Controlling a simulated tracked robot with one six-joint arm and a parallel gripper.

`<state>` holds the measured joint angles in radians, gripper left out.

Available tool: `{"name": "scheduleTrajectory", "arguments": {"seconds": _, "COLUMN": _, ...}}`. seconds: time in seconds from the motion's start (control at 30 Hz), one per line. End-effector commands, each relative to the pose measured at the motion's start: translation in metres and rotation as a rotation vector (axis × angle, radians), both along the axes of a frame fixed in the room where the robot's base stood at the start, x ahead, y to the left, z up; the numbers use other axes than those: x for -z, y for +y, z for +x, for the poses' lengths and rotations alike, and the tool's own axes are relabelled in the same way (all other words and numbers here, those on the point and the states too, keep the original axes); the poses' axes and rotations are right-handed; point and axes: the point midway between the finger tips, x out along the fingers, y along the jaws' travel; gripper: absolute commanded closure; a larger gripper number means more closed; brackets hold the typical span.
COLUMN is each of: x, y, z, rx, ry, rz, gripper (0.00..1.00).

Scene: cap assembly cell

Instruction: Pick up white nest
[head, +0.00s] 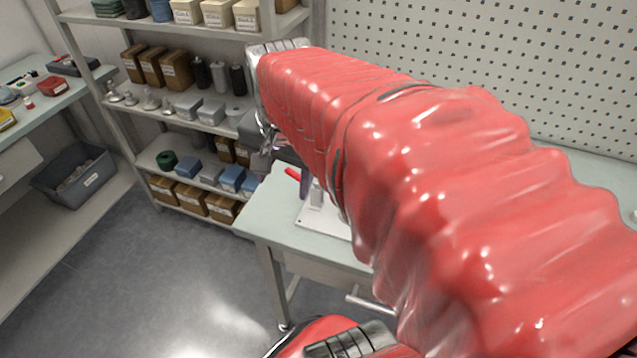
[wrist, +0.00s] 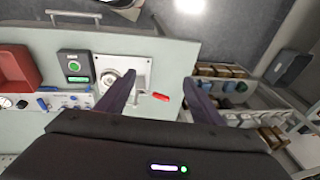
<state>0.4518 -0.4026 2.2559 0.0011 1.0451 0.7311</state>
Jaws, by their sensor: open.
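In the wrist view a pale round part (wrist: 109,78), which may be the white nest, sits on a white fixture plate (wrist: 142,60) on the pale green bench. A clamp with a red handle (wrist: 160,97) stands on the same plate. My gripper (wrist: 160,77) is open and empty above the bench, its two dark fingers apart. The left finger overlaps the plate near the round part; the right finger lies past the bench edge in the picture. In the head view my red-sleeved arm hides most of the fixture; part of the plate (head: 325,219) and the red handle show.
A black box with a green button (wrist: 75,66) and a red bin (wrist: 18,72) are left of the fixture in the wrist view. A loaded shelf rack (head: 138,137) stands behind the bench (head: 262,222). A grey bin (head: 75,178) is at left; open floor lies between.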

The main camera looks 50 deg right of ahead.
Motion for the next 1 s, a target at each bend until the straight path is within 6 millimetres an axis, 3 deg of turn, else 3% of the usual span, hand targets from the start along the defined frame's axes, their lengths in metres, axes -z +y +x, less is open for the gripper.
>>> {"name": "scheduleTrajectory", "arguments": {"seconds": 0.2, "x": 0.009, "y": -0.066, "z": -0.009, "rx": 0.445, "ry": 0.056, "rz": 0.095, "gripper": 0.39}}
{"name": "scheduleTrajectory", "arguments": {"seconds": 0.5, "x": 0.025, "y": -0.144, "z": -0.039, "rx": 0.999, "ry": 0.118, "rz": 0.196, "gripper": 0.39}}
{"name": "scheduleTrajectory", "arguments": {"seconds": 0.7, "x": 0.029, "y": -0.164, "z": -0.049, "rx": 1.151, "ry": 0.133, "rz": 0.220, "gripper": 0.39}}
{"name": "scheduleTrajectory", "arguments": {"seconds": 1.0, "x": 0.030, "y": -0.164, "z": -0.049, "rx": 1.156, "ry": 0.134, "rz": 0.220, "gripper": 0.39}}
